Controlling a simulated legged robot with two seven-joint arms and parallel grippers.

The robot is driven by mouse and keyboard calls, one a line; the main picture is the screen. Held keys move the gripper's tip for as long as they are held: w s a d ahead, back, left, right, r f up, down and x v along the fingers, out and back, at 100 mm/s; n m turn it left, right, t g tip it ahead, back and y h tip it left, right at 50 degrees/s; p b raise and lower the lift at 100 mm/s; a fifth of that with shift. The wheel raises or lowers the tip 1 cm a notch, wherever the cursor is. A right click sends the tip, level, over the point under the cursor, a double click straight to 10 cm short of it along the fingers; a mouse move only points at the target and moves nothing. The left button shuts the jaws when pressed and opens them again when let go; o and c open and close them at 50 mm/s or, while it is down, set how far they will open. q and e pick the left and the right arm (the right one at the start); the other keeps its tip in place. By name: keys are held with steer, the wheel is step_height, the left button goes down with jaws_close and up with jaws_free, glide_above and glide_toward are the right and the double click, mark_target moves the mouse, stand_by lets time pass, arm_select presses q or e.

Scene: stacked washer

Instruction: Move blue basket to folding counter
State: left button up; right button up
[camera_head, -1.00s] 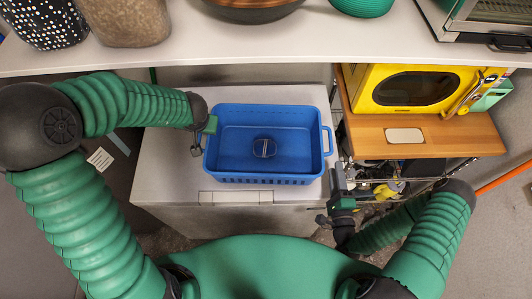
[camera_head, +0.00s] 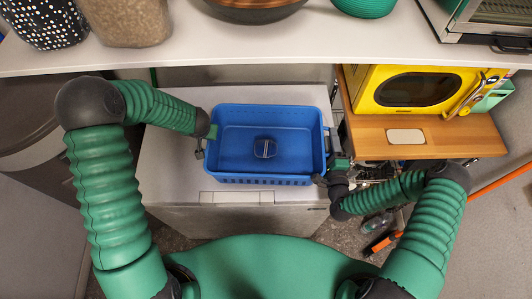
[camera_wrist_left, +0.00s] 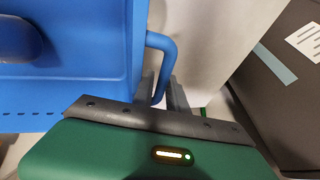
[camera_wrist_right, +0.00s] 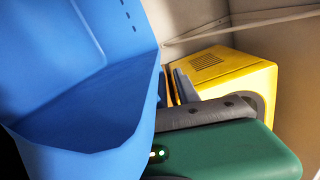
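The blue basket (camera_head: 265,180) sits upright and level on a white-topped unit (camera_head: 170,180), with a small dark object (camera_head: 264,148) at its floor. My left gripper (camera_head: 205,142) is at the basket's left side. In the left wrist view its fingers (camera_wrist_left: 162,92) stand open on either side of the blue handle (camera_wrist_left: 168,58). My right gripper (camera_head: 328,158) is at the basket's right side by the other handle. In the right wrist view its fingers (camera_wrist_right: 174,87) show a gap close beside the basket wall (camera_wrist_right: 90,100); the right handle is hidden there.
A long pale counter (camera_head: 230,50) runs across the back, above the basket, holding bowls, containers and a toaster oven (camera_head: 500,20). A yellow toy microwave (camera_head: 415,90) stands on a wooden shelf (camera_head: 450,135) to the right. Items lie on the floor beneath it.

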arm_select(q)
jaws_close()
arm_select(e)
steer(key=shift+s, duration=0.1)
steer(key=c, duration=0.4)
jaws_close()
arm_select(q)
steer(key=shift+s, duration=0.1)
stand_by(0.4)
